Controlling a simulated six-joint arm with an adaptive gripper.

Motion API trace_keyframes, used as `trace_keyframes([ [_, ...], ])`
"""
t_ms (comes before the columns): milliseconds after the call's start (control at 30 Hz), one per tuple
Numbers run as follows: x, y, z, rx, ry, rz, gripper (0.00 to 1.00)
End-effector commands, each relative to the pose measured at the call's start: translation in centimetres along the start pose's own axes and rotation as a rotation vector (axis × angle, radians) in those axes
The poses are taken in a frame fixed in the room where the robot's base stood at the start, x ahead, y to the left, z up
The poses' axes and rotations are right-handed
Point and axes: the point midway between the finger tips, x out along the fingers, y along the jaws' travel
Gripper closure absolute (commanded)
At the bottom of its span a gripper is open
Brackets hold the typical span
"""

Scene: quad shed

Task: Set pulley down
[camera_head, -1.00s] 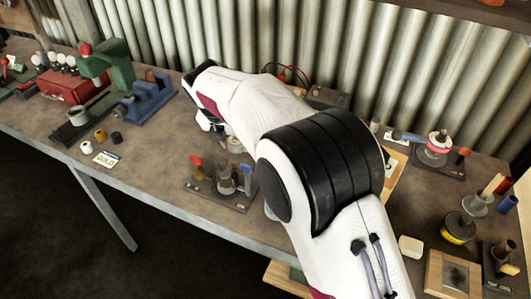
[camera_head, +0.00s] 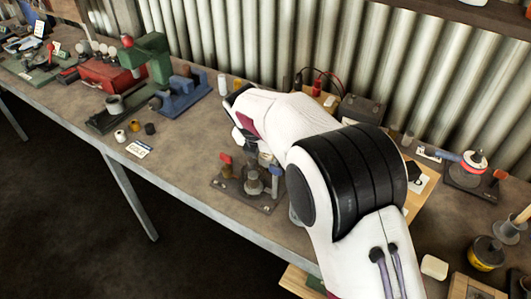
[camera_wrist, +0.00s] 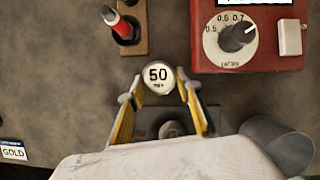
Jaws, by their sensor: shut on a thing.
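In the wrist view my gripper (camera_wrist: 158,92) has its two yellow fingers closed on a round, pale disc marked "50", which I take to be the pulley (camera_wrist: 157,77). Its marked face is turned to the camera, and its depth below is hidden. A dark base with a round post (camera_wrist: 172,128) lies below, between the fingers. I cannot tell how high the pulley is above the bench. In the head view my arm hides most of the gripper, and I cannot make out the pulley there.
The bench (camera_head: 185,165) carries a red box (camera_head: 108,76) with a dial (camera_wrist: 235,36), a green press (camera_head: 150,62), a blue vise (camera_head: 185,98), a "GOLD" card (camera_head: 138,149) and a small mechanism on a dark plate (camera_head: 250,185). A red-tipped tool (camera_wrist: 121,28) stands near the pulley.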

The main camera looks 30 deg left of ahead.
Motion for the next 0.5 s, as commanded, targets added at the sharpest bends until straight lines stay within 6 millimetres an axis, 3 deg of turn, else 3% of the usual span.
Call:
trace_keyframes([
  [333,0.24,0.0,-0.1,0.0,0.0,0.0,0.9],
  [367,0.29,-0.01,-0.13,0.0,0.0,0.0,0.64],
  [400,0.26,-0.01,-0.11,0.0,0.0,0.0,0.59],
  [500,0.26,-0.01,-0.12,0.0,0.0,0.0,0.59],
])
